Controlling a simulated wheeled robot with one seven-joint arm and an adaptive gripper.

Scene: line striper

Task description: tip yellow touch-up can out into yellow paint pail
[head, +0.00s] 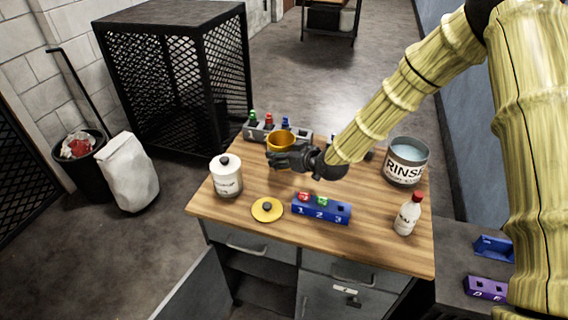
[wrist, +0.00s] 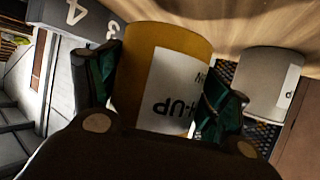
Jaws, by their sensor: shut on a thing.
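The yellow touch-up can (head: 281,139) is in my gripper (head: 291,158), near the back middle of the wooden table. It looks upright, with its open top showing in the head view. In the wrist view the can (wrist: 165,70) sits between the two fingers (wrist: 160,100), and its white label reads upside down. I cannot tell whether its base touches the table. A round yellow lid with a dark knob (head: 267,210) lies flat at the table's front left. I cannot make out a yellow paint pail in either view.
A white lidded canister (head: 226,176) stands left on the table (head: 375,240). A blue numbered block (head: 321,208) is in front, a grey numbered rack (head: 262,130) behind. The RINSE bucket (head: 406,162) and a red-capped bottle (head: 408,214) stand right. Bare wood lies between them.

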